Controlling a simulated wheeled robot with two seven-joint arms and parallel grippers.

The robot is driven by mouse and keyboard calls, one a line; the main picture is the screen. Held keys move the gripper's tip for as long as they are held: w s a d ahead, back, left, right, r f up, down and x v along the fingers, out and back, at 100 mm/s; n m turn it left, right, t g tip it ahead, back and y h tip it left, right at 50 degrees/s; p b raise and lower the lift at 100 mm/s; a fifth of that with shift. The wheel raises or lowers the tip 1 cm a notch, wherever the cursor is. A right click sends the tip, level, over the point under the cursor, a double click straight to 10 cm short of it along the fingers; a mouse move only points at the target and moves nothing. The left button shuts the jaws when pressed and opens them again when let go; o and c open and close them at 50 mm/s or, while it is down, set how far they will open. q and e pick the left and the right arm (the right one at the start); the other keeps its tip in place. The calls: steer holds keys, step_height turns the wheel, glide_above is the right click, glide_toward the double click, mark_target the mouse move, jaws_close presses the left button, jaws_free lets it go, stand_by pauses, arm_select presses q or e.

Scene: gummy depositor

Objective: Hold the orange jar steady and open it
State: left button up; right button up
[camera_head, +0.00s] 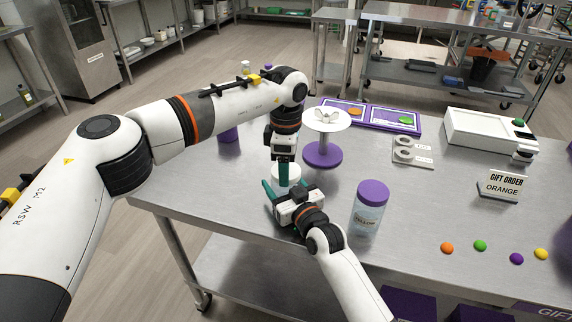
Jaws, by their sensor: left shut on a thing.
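A pale, whitish jar (294,175) stands on the steel table, mostly hidden between my two grippers. Its label does not show, so I cannot read whether it is the orange one. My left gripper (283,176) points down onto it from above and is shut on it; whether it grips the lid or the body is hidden. My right gripper (283,187) reaches in low from the front right, its teal fingers at the jar's sides. I cannot tell whether they press on it.
A purple-lidded jar (370,208) stands close to the right of my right gripper. A purple pedestal (323,154) with a white dish is just behind. A gift-order sign (501,187) reads ORANGE. Several coloured gummies (480,245) lie at the front right.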

arm_select(q)
steer(key=o, duration=1.1)
steer(key=shift+r, duration=2.4)
steer(key=shift+c, duration=0.5)
step_height(320, 180, up, 3)
steer(key=shift+f+m, duration=0.1)
steer(key=shift+m, duration=0.9)
steer(key=shift+f, duration=3.8)
